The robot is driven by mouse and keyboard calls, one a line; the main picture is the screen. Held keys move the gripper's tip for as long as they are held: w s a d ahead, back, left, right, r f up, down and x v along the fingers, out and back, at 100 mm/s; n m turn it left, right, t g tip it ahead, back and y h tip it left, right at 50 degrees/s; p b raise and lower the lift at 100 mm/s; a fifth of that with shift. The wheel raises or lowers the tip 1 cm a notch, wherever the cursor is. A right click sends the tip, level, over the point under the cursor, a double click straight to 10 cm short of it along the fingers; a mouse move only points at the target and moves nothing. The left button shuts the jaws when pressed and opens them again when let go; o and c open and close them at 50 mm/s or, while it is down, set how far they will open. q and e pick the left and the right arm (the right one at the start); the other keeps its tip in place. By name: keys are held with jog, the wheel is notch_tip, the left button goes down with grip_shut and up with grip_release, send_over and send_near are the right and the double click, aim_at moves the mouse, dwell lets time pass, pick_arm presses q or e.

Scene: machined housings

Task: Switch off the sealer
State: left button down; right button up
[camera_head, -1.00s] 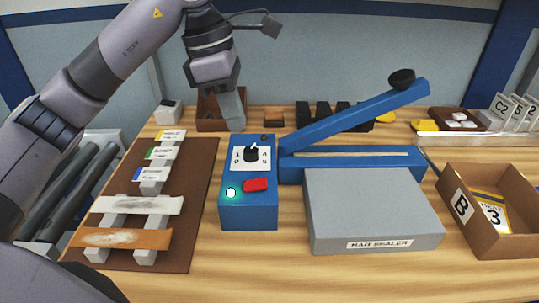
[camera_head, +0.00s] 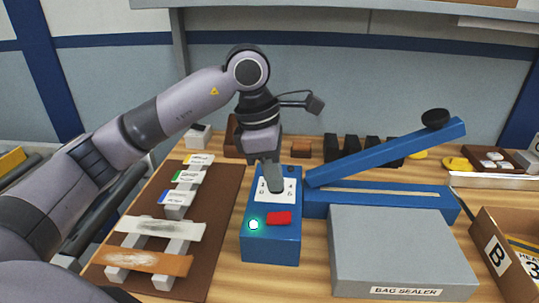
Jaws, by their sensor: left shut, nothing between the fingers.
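The sealer's blue control box (camera_head: 270,248) stands at the middle of the table. A glowing green lamp (camera_head: 253,225) and a red switch (camera_head: 279,218) are on its top. Behind them is a white dial plate (camera_head: 288,195) with numbers. My left gripper (camera_head: 275,188) is shut and empty, pointing down over the dial plate. It hides the black dial knob, and I cannot tell whether it touches it. The sealer's blue lever arm (camera_head: 390,152) is raised, with a black ball (camera_head: 435,118) at its end. My right gripper is not in view.
A grey platform (camera_head: 400,250) labelled "BAG SEALER" stands right of the box. A brown board (camera_head: 222,215) with strips and labelled tags lies to the left. A cardboard box (camera_head: 490,235) marked B is at the right. Small dark blocks (camera_head: 352,148) stand behind the lever.

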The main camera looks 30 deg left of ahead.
aim_at(284, 218)
pick_arm(q)
jog(key=p+x, duration=0.1)
jog(key=x, duration=0.6)
jog(key=shift+d+f, duration=0.1)
jog(key=shift+f, duration=0.1)
jog(key=shift+f, duration=0.1)
